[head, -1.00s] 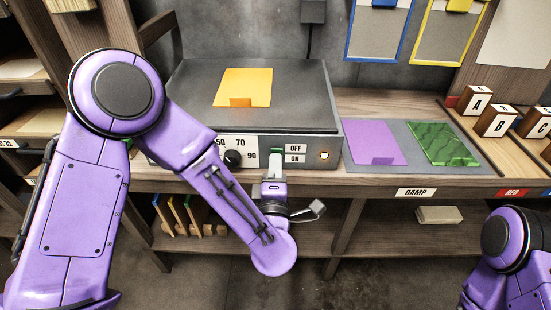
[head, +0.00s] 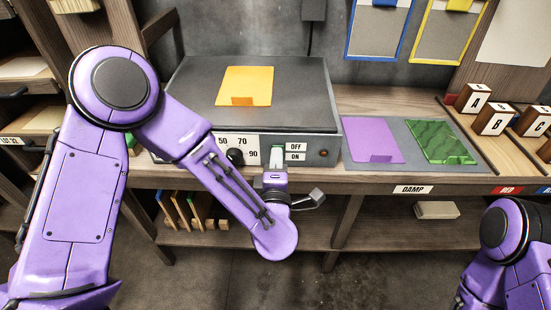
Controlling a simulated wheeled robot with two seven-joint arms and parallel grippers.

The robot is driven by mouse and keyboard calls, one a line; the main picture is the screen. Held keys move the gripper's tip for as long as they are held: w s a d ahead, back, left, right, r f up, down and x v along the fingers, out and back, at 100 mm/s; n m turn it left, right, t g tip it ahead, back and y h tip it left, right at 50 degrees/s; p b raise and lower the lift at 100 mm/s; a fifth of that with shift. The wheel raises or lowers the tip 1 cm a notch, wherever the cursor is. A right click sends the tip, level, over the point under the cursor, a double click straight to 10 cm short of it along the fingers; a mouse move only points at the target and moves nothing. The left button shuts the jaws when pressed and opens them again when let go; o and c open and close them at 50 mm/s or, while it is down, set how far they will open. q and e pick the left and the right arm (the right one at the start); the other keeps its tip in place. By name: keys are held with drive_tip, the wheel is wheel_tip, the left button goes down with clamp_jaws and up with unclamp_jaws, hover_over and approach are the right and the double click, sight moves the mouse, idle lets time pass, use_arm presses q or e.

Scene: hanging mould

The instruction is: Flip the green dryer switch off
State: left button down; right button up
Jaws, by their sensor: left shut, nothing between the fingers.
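The dryer (head: 200,100) is a dark grey box on the bench, with a dial and a switch panel on its front. The green switch (head: 277,147) sits beside the OFF and ON labels and is mostly hidden behind my left gripper. My left gripper (head: 277,154) is shut and empty, with its fingertips up against the switch, as far as I can tell. The indicator lamp (head: 323,153) right of the labels is dull red and unlit. My right gripper is out of view; only part of that arm shows at the lower right.
An orange sheet (head: 244,86) lies on the dryer top. Purple (head: 373,139) and green (head: 441,141) sheets lie on a grey mat to the right. Lettered blocks (head: 493,119) stand further right. A lower shelf (head: 390,232) runs below the bench.

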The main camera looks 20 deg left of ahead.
use_arm(q)
drive_tip(key=r+v, duration=0.2)
drive_tip(key=v, duration=1.1)
drive_tip(key=shift+s, duration=0.3)
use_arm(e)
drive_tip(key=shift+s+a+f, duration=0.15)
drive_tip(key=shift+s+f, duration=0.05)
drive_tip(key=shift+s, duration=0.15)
use_arm(q)
drive_tip(key=shift+r, duration=0.1)
drive_tip(key=shift+d, duration=0.1)
